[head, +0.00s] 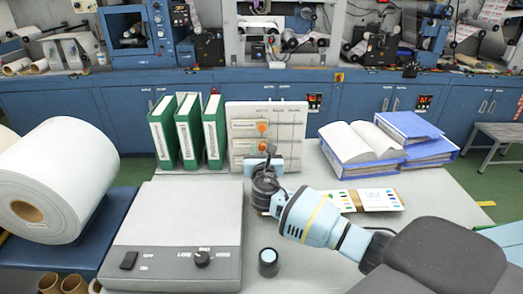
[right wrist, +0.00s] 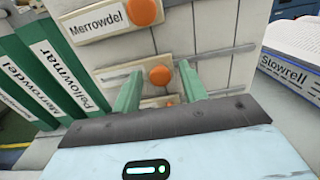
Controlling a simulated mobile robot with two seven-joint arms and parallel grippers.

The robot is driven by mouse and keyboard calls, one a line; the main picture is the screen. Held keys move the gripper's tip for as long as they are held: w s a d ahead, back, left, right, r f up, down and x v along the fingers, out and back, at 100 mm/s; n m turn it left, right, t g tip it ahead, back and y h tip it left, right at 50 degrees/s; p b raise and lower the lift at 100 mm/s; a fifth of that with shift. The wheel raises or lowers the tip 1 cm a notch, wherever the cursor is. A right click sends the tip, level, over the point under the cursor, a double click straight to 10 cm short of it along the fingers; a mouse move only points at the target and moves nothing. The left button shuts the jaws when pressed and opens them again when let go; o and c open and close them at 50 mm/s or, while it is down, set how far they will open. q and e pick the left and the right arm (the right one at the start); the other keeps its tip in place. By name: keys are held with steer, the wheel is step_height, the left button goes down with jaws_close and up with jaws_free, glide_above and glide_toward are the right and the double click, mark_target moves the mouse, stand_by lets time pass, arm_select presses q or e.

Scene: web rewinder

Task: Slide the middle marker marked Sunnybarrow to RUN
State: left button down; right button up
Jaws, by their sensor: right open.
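An upright white board (head: 292,115) carries sliding markers with orange knobs on horizontal slots. The top marker (head: 262,127) reads Merrowdel in the right wrist view (right wrist: 92,27). The middle marker (head: 262,147) sits below it, toward the board's left side; its label is unreadable. In the right wrist view its orange knob (right wrist: 160,75) shows between the finger tips. A lower knob (right wrist: 170,102) is mostly hidden behind my gripper. My right gripper (head: 263,155) is open in front of the board, its green fingers (right wrist: 160,82) apart; contact cannot be told. My left gripper is out of view.
Green binders (head: 188,130) stand close to the board's left. An open book (head: 360,140) and blue binders (head: 410,130) lie to its right. A grey control box (head: 175,220), a small dark cylinder (head: 268,262) and cards (head: 380,199) are nearer on the table (head: 440,185).

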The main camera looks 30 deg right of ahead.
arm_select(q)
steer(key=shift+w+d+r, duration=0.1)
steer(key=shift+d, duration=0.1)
arm_select(e)
steer(key=shift+w, duration=0.15)
steer(key=shift+c, duration=0.3)
jaws_close()
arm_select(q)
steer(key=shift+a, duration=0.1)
arm_select(e)
steer(key=shift+d, duration=0.15)
